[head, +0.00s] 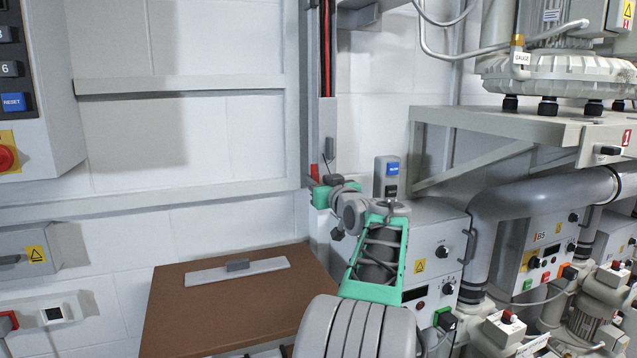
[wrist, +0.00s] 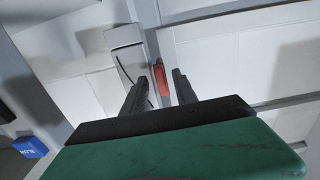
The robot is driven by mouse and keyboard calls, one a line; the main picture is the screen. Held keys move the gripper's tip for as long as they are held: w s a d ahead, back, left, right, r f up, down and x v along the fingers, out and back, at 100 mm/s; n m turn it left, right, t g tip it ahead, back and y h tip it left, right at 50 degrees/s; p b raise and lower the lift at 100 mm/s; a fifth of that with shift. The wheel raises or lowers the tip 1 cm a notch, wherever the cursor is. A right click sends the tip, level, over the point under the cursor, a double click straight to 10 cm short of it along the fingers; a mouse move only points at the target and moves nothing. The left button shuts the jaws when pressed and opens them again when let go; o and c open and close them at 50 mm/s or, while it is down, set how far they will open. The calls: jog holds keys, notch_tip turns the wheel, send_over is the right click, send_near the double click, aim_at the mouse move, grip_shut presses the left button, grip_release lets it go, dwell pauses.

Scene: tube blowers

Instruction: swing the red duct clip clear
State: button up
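The red duct clip shows as a small upright red piece (head: 314,171) at the lower end of the vertical wall duct (head: 327,110). In the wrist view the clip (wrist: 162,82) lies between the tips of my two dark fingers, and its lower end comes down between them. My gripper (wrist: 160,86) is open, with a finger on each side of the clip and narrow gaps showing. Whether either finger touches the clip, I cannot tell. In the head view my gripper (head: 325,172) is at the duct, and its fingers are small and partly hidden there.
Red and dark cables (head: 326,50) run in the duct above. A grey switch box (head: 388,176) and a control cabinet (head: 432,255) stand close to the right. A brown panel (head: 215,305) lies below left. The wall to the left carries metal rails (head: 180,84).

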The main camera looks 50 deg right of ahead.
jog(key=v, duration=0.6)
jog(key=shift+s+a, duration=0.2)
jog(key=shift+s, duration=0.1)
